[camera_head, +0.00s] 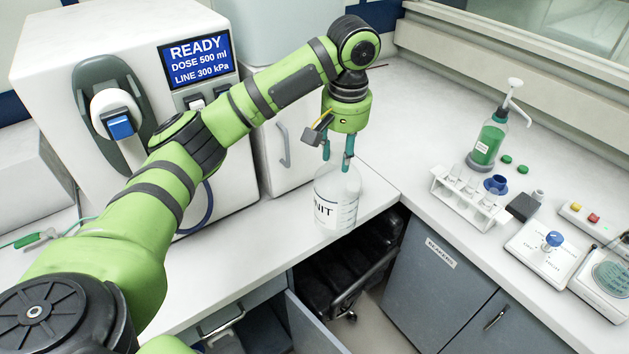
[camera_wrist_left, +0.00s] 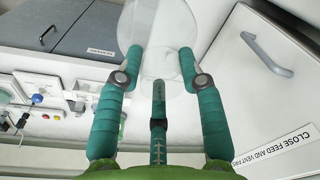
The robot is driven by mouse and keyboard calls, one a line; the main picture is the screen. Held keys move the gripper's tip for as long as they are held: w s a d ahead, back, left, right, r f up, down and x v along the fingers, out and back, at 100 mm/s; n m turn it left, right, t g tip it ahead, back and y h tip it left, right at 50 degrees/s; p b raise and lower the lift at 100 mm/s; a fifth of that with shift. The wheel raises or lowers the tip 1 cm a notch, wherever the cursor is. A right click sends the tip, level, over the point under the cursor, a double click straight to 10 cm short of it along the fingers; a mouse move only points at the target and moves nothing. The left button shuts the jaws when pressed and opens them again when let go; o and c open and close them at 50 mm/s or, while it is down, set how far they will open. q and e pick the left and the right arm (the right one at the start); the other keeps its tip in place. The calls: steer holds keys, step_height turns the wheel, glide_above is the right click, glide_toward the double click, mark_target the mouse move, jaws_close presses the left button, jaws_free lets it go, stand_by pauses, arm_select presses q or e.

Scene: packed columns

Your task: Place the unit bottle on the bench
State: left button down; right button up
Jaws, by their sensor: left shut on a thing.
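The unit bottle (camera_head: 336,205) is clear, with a label ending in "NIT" and scale marks. It is upright at the front edge of the white bench (camera_head: 378,190), near the inner corner. My left gripper (camera_head: 337,158) points down and is shut on the bottle's top. I cannot tell whether the bottle's base touches the bench or hangs just above or past its edge. In the left wrist view the clear bottle (camera_wrist_left: 158,22) shows between and beyond the green fingers of my left gripper (camera_wrist_left: 161,60). My right gripper is not in view.
A dosing machine (camera_head: 60,75) with a READY screen stands at left, beside a white cabinet (camera_head: 285,160). On the right bench are a green pump bottle (camera_head: 489,140), a tube rack (camera_head: 468,202) and a stirrer plate (camera_head: 545,252). An open cupboard gap lies below the front edge.

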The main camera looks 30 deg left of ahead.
arm_select(q)
steer(key=a+f+p, duration=0.2)
steer(key=a+f, duration=0.8)
steer(key=shift+p, duration=0.35)
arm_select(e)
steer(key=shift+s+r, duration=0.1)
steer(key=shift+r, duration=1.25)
arm_select(q)
steer(key=shift+a+f, duration=0.1)
steer(key=shift+f, duration=0.05)
steer(key=c, duration=0.8)
jaws_free()
steer(key=shift+s, duration=0.1)
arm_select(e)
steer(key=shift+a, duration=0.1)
